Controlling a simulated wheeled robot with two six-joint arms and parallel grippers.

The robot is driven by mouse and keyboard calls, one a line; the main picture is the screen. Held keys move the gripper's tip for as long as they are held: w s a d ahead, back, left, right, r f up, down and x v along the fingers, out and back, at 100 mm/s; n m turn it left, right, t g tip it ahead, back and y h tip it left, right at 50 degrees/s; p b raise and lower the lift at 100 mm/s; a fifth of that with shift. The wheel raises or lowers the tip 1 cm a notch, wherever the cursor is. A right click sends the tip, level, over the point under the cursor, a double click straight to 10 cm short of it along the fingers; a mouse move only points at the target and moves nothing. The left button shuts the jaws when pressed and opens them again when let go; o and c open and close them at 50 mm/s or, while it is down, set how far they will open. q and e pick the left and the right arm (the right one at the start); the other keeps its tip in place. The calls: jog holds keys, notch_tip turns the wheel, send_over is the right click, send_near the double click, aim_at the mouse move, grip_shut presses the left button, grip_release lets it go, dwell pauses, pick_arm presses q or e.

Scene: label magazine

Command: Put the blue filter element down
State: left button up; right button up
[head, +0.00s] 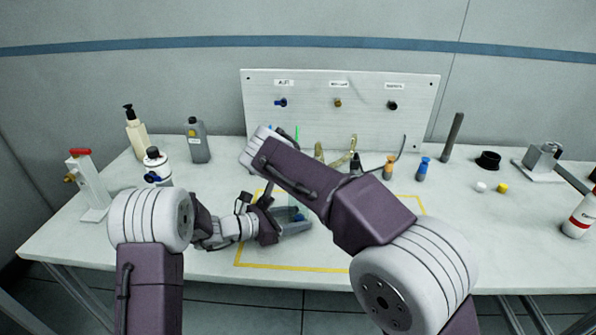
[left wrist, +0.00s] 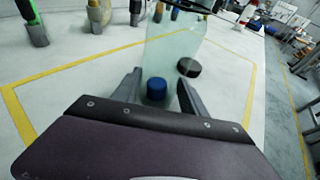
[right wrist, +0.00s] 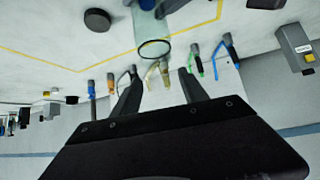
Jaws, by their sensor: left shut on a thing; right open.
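My left gripper (left wrist: 157,80) is shut on a clear greenish bowl (left wrist: 175,48), which is tilted between its fingers. A blue piece (left wrist: 156,88) shows at the bowl's near end. The bowl's dark-ringed end shows in the right wrist view (right wrist: 153,48). My right gripper (right wrist: 160,85) is open and empty, with its fingers apart. In the head view my right arm hides part of the work area.
A black disc (left wrist: 189,67) lies inside the yellow outline (head: 300,268) on the table. Bottles (head: 198,140) stand at the left.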

notch_tip(320, 180, up, 7)
jog(key=shift+f, duration=0.2)
dwell(0.8)
pick_arm(q)
jog(key=o, duration=1.1)
jog(key=shift+c, duration=0.2)
jog(key=v, duration=1.2)
jog(key=shift+r, duration=0.1)
